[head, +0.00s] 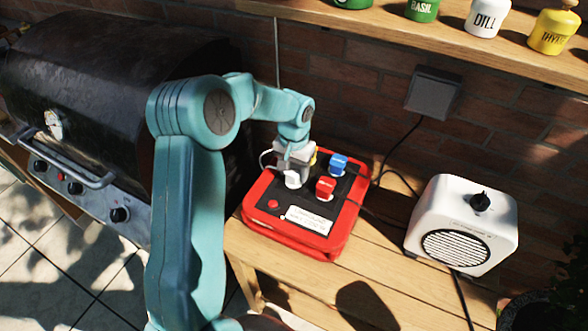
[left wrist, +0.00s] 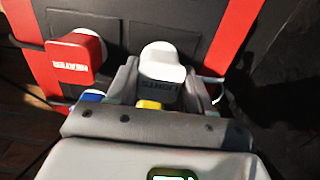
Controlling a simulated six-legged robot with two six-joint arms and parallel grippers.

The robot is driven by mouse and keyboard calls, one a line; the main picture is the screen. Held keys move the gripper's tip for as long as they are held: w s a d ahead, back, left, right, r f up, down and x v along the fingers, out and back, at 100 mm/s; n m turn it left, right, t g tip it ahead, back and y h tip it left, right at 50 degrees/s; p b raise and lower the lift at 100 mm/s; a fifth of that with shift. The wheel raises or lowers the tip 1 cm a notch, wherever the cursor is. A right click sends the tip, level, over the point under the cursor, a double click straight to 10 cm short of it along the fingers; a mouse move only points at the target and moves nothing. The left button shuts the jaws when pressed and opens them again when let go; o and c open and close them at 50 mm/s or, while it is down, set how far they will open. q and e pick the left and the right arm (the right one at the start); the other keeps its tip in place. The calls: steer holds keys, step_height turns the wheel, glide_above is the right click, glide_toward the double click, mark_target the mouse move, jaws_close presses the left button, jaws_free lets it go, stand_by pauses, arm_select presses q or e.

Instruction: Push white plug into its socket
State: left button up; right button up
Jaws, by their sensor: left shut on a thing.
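The white plug (head: 292,180), lettered LIGHTS, is between the fingers of my left gripper (head: 294,160), which is shut on it. In the left wrist view the white plug (left wrist: 162,64) shows between the two grey fingers (left wrist: 158,90), its white end pointing away from the palm. It is over the black panel of the red socket box (head: 290,240). Its prongs and its socket are hidden, so I cannot tell whether it is in. A white cord loops beside the gripper. My right gripper is not in view.
A red plug (head: 326,187), lettered HEATER (left wrist: 72,68), and a blue plug (head: 338,164) stand on the panel close by. A yellow piece (left wrist: 148,104) shows by the gripper. A white heater (head: 462,222) stands right, a grill (head: 90,90) left. The table front is clear.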

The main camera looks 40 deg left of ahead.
mark_target(294, 169)
arm_select(q)
steer(key=shift+f+b, duration=0.5)
steer(key=shift+f, duration=0.1)
stand_by(0.4)
steer(key=o, duration=1.1)
steer(key=shift+c, duration=0.2)
step_height(294, 169, up, 12)
